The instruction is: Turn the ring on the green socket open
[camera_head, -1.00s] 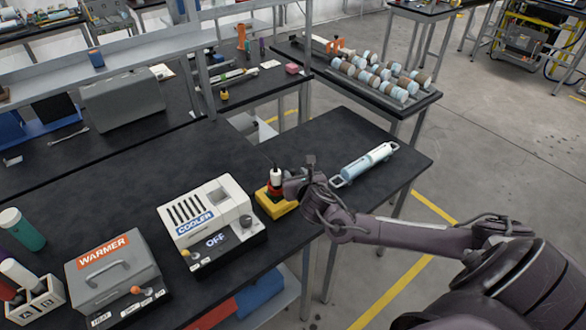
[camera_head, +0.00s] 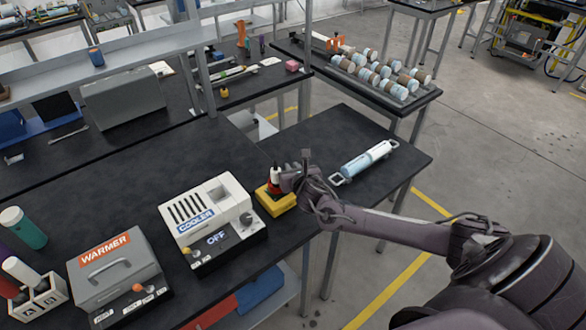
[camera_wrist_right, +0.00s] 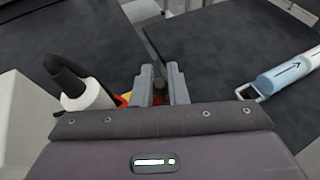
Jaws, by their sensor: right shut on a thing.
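A yellow block (camera_head: 277,202) sits near the front edge of the table, right of the cooler. A white cylinder with a black top (camera_head: 275,175) and some red stand on it. My right gripper (camera_head: 287,182) is over the block's right side and hides part of it. In the right wrist view, its fingers (camera_wrist_right: 160,90) are closed around a small dark upright part (camera_wrist_right: 159,88), with red below it. My left gripper is out of view.
The white cooler (camera_head: 212,222), its display reading OFF, stands close left of the block. A grey warmer (camera_head: 113,270) is further left. A light-blue and white cylinder with end handles (camera_head: 365,161) lies on the right. Bare table (camera_head: 330,130) lies behind it.

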